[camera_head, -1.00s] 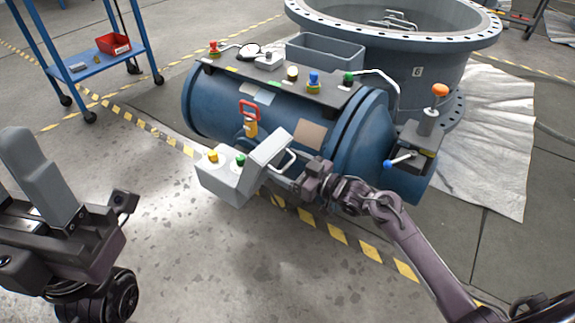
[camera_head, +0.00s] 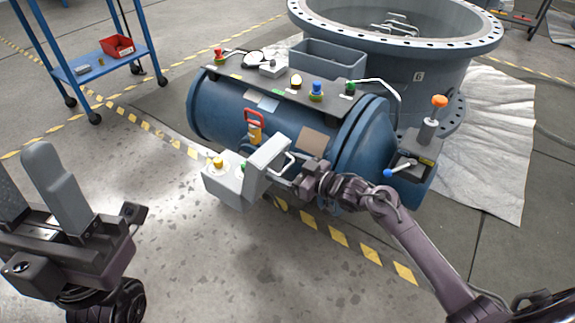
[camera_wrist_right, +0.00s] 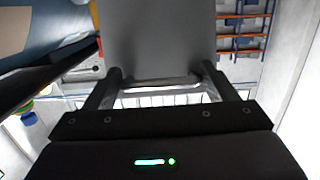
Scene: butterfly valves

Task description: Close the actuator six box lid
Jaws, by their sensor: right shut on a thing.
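The grey actuator box (camera_head: 223,181) sits on the near side of the blue actuator cylinder. A yellow button (camera_head: 217,162) and a partly hidden green button (camera_head: 242,167) are on its top. Its grey lid (camera_head: 264,164) stands open and tilted at the box's right side. My right gripper (camera_head: 301,176) is shut on the lid's handle (camera_head: 289,163). In the right wrist view the lid (camera_wrist_right: 160,38) rises ahead, and the handle (camera_wrist_right: 160,86) lies between the fingers. My left gripper (camera_head: 32,200) is open and empty at the lower left, away from the box.
The blue cylinder (camera_head: 215,110) stands close behind the box, with a red-handled yellow lock (camera_head: 254,127). A lever with a blue knob (camera_head: 400,170) is right of my right gripper. A large flanged valve body (camera_head: 440,75) stands behind. The floor (camera_head: 200,270) in front is clear.

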